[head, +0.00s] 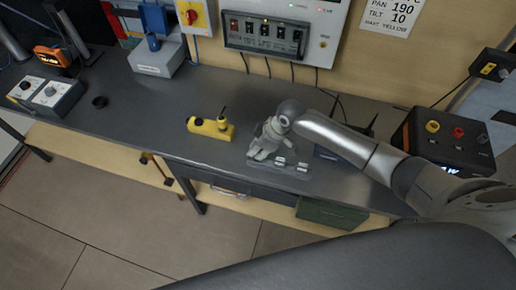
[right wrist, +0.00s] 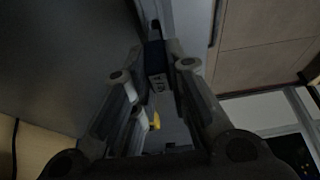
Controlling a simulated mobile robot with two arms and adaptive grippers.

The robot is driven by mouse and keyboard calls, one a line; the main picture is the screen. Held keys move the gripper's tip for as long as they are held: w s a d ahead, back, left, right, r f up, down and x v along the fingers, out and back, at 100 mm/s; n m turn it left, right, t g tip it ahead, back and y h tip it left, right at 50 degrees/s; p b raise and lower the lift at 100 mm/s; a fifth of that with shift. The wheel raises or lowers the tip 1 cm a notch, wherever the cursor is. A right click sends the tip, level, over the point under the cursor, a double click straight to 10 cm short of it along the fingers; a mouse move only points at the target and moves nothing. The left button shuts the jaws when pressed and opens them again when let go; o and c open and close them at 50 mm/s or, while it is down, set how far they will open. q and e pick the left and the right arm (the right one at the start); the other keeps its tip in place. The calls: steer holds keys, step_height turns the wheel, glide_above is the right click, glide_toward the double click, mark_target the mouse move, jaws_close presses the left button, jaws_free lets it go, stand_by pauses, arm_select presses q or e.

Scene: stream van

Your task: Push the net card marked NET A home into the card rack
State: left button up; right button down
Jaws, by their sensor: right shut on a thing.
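The card rack (head: 292,173) is a low grey block with several small pale labels, near the front edge of the dark bench. My right gripper (head: 262,152) reaches down over the rack's left end and hides part of it. In the right wrist view its fingers (right wrist: 155,72) are shut on a dark blue card (right wrist: 153,52) with a small white label. I cannot read the label clearly, so I cannot confirm that it is NET A. How deep the card sits in the rack is hidden. My left gripper is not in view.
A yellow tool (head: 211,127) lies on the bench left of the rack. A black box with coloured knobs (head: 447,140) stands at the right. A switch panel (head: 268,38) hangs on the back wall. The bench left of the yellow tool (head: 130,125) is largely clear.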

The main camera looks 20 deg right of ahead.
steer(key=shift+f, duration=0.1)
steer(key=shift+f+b, duration=0.85)
steer(key=shift+f, duration=0.35)
steer(key=c, duration=1.3)
jaws_free()
steer(key=shift+c, duration=0.2)
steer(key=shift+r, duration=0.1)
steer(key=v, duration=1.2)
steer(key=shift+w, duration=0.1)
